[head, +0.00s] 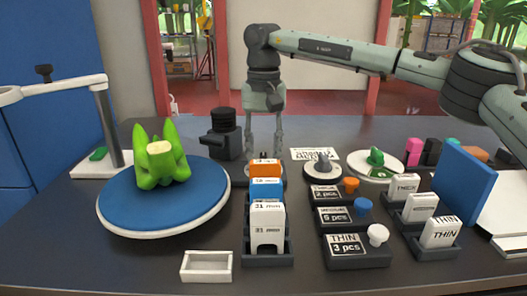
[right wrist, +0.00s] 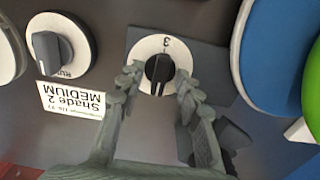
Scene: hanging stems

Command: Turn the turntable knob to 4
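The turntable (head: 118,211) is a round blue disc with a white rim at the left of the head view, bearing a green plant-like piece (head: 161,163). In the right wrist view a white dial with a dark knob (right wrist: 159,69) shows the figure 3 at its top edge. My right gripper (right wrist: 158,82) is open, its two fingers apart on either side of this knob, with gaps visible. In the head view the right gripper (head: 264,142) points down behind the upright cards, which hide most of the dial. My left gripper is not in view.
A second grey knob on a white dial (right wrist: 47,52) stands beside a "Shade 2 MEDIUM" label (right wrist: 72,107). Card holders (head: 267,258) and labelled black blocks (head: 358,252) fill the front middle. A small white tray (head: 207,277) sits at the front edge. A dark camera-like object (head: 222,138) stands behind the turntable.

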